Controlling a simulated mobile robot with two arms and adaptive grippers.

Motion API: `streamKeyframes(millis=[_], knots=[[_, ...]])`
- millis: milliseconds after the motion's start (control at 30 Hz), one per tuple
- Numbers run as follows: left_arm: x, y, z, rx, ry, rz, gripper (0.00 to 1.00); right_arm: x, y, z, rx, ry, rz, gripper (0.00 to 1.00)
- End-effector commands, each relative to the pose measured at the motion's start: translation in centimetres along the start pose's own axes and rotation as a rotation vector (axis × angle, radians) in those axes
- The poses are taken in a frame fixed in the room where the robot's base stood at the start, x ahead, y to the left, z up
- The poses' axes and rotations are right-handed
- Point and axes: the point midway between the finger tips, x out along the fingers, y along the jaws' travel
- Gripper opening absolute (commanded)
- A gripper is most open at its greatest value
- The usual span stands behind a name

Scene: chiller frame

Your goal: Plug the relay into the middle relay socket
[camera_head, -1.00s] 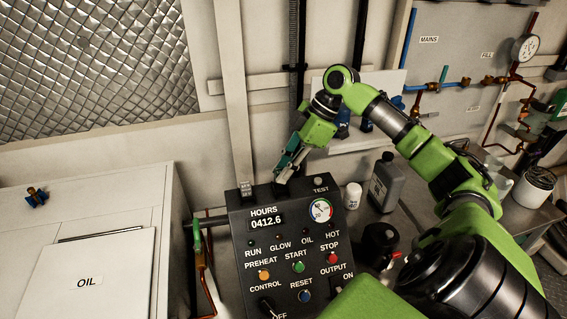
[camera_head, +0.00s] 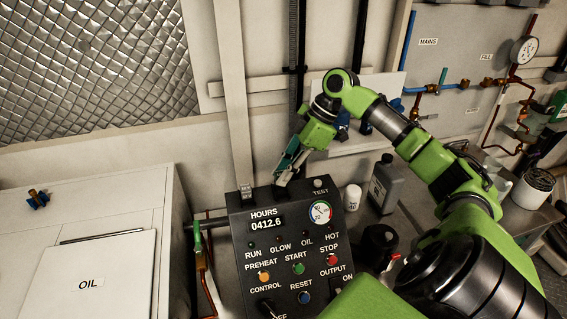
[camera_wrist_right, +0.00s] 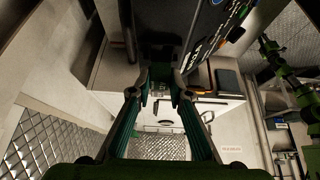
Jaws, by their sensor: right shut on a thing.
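The black control panel box (camera_head: 290,253) stands below my right gripper in the head view. My right gripper (camera_head: 286,176) points down at the box's top edge, near its middle, and is shut on the relay. The relay is mostly hidden by the fingers in the head view. In the wrist view my right gripper's fingertips (camera_wrist_right: 160,91) flank a small pale shape that I cannot make out clearly. The middle socket is hidden or too dark to tell, so I cannot see whether the relay is seated in it. My left gripper is not in view.
A small grey block (camera_head: 247,191) sits on the box's top edge to the left, and a round TEST button (camera_head: 318,183) is to the right. A white cap bottle (camera_head: 352,196) and a grey bottle (camera_head: 386,184) stand right of the box. The white OIL cabinet (camera_head: 95,215) is left.

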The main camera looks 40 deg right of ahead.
Motion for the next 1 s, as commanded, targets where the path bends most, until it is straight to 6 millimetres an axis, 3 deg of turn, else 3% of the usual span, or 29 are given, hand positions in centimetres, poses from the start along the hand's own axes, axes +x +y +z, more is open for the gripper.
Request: streamKeyframes(millis=[1000], knots=[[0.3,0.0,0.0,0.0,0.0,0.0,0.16,1.1,0.0,0.6,0.001,0.0,0.0,0.0]])
